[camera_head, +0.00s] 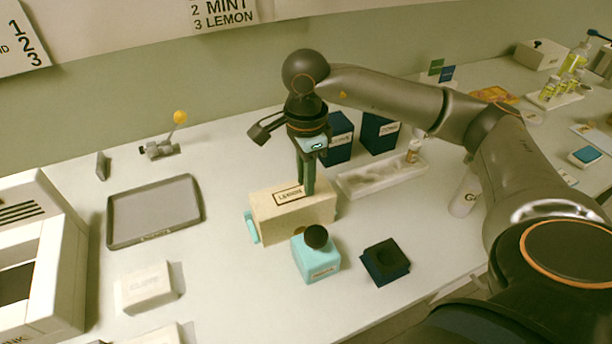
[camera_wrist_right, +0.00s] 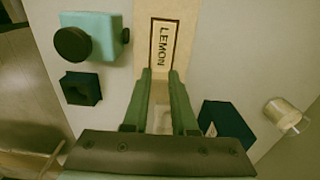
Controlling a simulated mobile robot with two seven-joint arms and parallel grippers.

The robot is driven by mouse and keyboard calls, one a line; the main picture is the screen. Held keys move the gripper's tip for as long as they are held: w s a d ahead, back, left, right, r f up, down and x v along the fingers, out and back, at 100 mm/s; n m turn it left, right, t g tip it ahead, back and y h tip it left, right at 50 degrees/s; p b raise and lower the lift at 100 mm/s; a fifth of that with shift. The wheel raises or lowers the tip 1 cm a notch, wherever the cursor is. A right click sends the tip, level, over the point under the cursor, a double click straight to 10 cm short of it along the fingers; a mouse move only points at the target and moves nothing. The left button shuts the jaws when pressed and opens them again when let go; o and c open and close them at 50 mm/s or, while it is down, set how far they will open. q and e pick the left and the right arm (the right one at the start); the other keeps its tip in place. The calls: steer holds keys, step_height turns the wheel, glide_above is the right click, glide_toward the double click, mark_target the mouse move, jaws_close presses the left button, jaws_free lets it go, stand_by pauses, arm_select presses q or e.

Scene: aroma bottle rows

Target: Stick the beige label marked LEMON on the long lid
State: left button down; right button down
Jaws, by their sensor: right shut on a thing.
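The beige label (camera_head: 289,195) marked LEMON has a dark border. It is at the top of the long beige box, over the long lid (camera_head: 262,202). In the right wrist view the label (camera_wrist_right: 162,45) reads lengthwise along the lid (camera_wrist_right: 186,42). My right gripper (camera_head: 307,190) points down at the box, its fingers at the label's end. In the right wrist view its fingertips (camera_wrist_right: 160,73) are close together, shut on the label's near end. The label looks flat against the lid, but I cannot tell whether it touches all along. My left gripper is not in view.
A teal bottle (camera_head: 316,262) with a black cap stands in front of the box, beside a dark square block (camera_head: 386,261). Dark blue boxes (camera_head: 380,134) and a white tray (camera_head: 382,178) are behind and right. A grey tray (camera_head: 155,211) is left.

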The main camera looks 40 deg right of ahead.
steer(key=shift+s+f, duration=0.1)
steer(key=shift+f, duration=0.05)
steer(key=c, duration=0.6)
jaws_free()
steer(key=shift+c, duration=0.2)
steer(key=shift+r+p, duration=2.75)
steer(key=shift+r, duration=1.4)
